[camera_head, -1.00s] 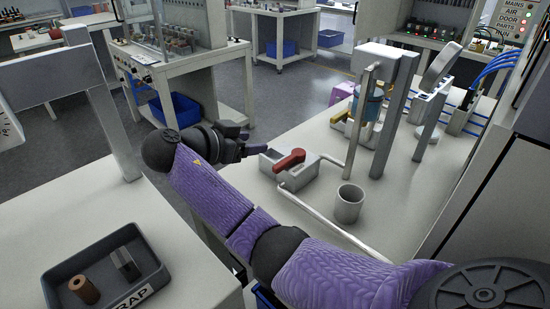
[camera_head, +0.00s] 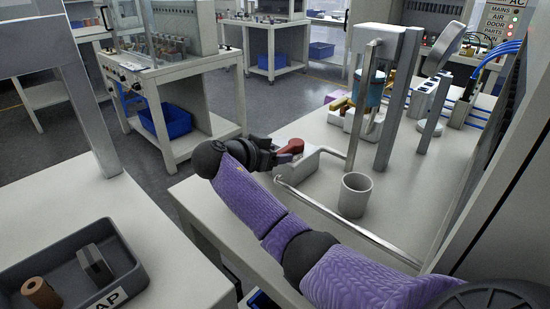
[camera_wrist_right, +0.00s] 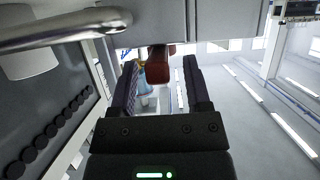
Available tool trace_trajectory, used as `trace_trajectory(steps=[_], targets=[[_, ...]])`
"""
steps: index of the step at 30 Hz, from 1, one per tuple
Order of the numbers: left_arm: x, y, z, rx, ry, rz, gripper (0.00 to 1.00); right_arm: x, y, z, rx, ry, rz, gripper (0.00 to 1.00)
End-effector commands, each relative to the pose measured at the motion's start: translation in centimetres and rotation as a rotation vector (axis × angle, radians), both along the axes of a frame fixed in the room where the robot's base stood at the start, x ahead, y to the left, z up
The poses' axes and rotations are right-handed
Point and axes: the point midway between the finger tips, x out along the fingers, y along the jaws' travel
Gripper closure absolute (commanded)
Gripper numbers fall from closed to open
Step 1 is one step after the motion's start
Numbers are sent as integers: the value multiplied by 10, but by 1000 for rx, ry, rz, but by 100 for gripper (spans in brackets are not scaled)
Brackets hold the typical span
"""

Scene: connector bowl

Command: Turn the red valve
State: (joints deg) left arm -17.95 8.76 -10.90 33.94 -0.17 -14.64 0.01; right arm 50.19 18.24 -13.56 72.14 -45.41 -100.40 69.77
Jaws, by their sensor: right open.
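The red valve handle (camera_head: 291,147) sits on a pale block (camera_head: 302,163) on the right-hand bench. My right arm reaches across from the lower right, and my right gripper (camera_head: 276,154) is at the handle's left end. In the right wrist view, the handle (camera_wrist_right: 158,65) appears between the two open fingertips of the gripper (camera_wrist_right: 160,75), with a gap on each side. I cannot tell whether either finger touches it. The arm and gripper hide part of the block in the head view. My left gripper is not in view.
A metal pipe (camera_head: 340,220) runs along the bench beside the block. A grey cup (camera_head: 355,194) stands to the right, and an upright post (camera_head: 397,100) rises behind. A scrap tray (camera_head: 125,262) with two parts lies on the left table.

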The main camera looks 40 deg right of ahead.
Motion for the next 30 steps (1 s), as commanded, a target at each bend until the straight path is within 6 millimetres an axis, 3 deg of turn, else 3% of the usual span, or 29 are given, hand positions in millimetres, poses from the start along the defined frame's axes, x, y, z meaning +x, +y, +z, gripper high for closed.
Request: trace_trajectory(steps=[8,17,30], targets=[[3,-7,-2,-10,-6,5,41,0,-3,0,0,-1,1,38],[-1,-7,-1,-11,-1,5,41,0,-3,-1,0,-1,1,100],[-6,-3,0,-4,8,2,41,0,-3,-1,1,0,0,100]])
